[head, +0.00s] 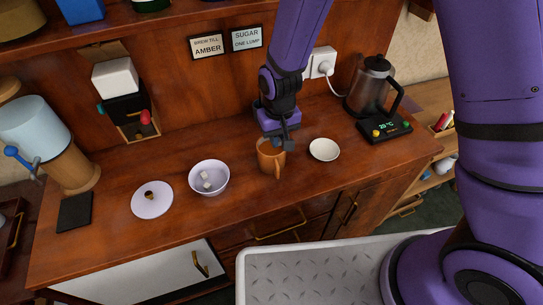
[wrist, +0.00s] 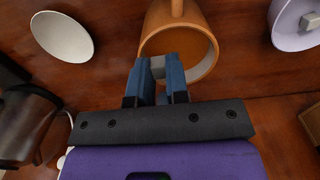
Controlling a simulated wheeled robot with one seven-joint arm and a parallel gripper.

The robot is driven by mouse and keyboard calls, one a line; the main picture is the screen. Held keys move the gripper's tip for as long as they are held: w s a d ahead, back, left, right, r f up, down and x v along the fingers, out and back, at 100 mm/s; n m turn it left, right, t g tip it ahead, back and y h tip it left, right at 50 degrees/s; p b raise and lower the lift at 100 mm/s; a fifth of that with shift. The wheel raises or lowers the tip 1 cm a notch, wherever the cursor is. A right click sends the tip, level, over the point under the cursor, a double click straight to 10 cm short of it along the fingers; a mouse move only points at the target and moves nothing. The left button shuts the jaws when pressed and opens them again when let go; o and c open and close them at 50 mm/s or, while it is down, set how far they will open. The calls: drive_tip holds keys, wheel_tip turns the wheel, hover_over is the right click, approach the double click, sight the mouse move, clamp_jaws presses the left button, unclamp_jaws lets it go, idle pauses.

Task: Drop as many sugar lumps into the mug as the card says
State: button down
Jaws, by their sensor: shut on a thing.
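The orange mug (head: 268,165) stands on the wooden counter, with its handle toward the front. It also shows in the wrist view (wrist: 203,52). My gripper (head: 286,143) is above the mug's rim. In the wrist view its blue fingers (wrist: 158,70) are shut on a small greyish-white sugar lump (wrist: 157,66) over the mug's opening. The inside of the mug is partly hidden by my fingers. The white sugar bowl (head: 222,185), left of the mug, is open and holds lumps. The card (head: 246,38) on the wall reads "SUGAR ONE LUMP".
A small white dish (head: 324,150) stands right of the mug. The bowl's lid (head: 152,199) lies at left. A kettle (head: 372,87) stands on its base at right, reading about 20 °C. Another card (head: 208,46) reads "BREW TILL AMBER". The front counter edge is clear.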

drive_tip(key=c, duration=1)
unclamp_jaws()
drive_tip(key=shift+c, duration=0.2)
wheel_tip(320, 180, up, 11)
drive_tip(key=shift+f, duration=0.1)
